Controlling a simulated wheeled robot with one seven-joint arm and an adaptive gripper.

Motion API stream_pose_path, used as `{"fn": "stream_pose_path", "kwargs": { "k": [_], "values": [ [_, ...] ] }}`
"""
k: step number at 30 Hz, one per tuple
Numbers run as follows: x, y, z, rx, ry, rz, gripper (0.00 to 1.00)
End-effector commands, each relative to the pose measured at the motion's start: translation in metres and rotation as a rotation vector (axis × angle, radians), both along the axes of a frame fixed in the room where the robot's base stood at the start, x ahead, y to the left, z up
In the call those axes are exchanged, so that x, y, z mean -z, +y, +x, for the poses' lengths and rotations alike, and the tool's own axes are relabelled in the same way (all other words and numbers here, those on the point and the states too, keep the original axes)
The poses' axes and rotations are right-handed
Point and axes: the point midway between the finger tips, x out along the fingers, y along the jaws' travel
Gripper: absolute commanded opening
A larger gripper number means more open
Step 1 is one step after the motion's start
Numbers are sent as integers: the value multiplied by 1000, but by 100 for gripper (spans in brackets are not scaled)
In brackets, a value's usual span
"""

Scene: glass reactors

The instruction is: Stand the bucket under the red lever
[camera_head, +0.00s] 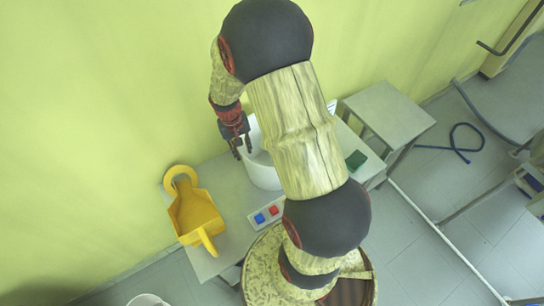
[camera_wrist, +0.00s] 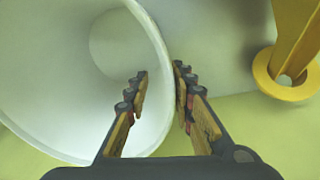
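The white bucket (camera_head: 262,172) stands on a grey table, partly hidden behind my arm. My gripper (camera_head: 241,150) is at its left rim, pointing down. In the wrist view the bucket (camera_wrist: 60,90) fills the left side, with its open mouth facing the camera. The fingers of my gripper (camera_wrist: 160,75) are apart, with the bucket's rim between them. The left finger is over the inside of the bucket and the right finger is outside. A gap shows between the left finger and the rim. I cannot make out a red lever in either view.
A yellow scoop-like vessel (camera_head: 196,213) with a ring lies at the table's left end; it also shows in the wrist view (camera_wrist: 292,60). A panel with blue and red buttons (camera_head: 266,215) is in front of the bucket. A grey side table (camera_head: 390,110) stands right; the wall is close behind.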

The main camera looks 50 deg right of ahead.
Motion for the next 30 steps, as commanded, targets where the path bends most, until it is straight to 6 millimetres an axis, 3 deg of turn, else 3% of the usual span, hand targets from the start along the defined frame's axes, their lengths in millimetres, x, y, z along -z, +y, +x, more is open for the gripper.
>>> {"fn": "stream_pose_path", "kwargs": {
  "k": [17, 24, 30],
  "values": [
    [64, -1, 0, -1, 2, 1, 24],
    [66, -1, 1, -1, -1, 0, 24],
    [66, -1, 1, -1, -1, 0, 13]
  ]
}}
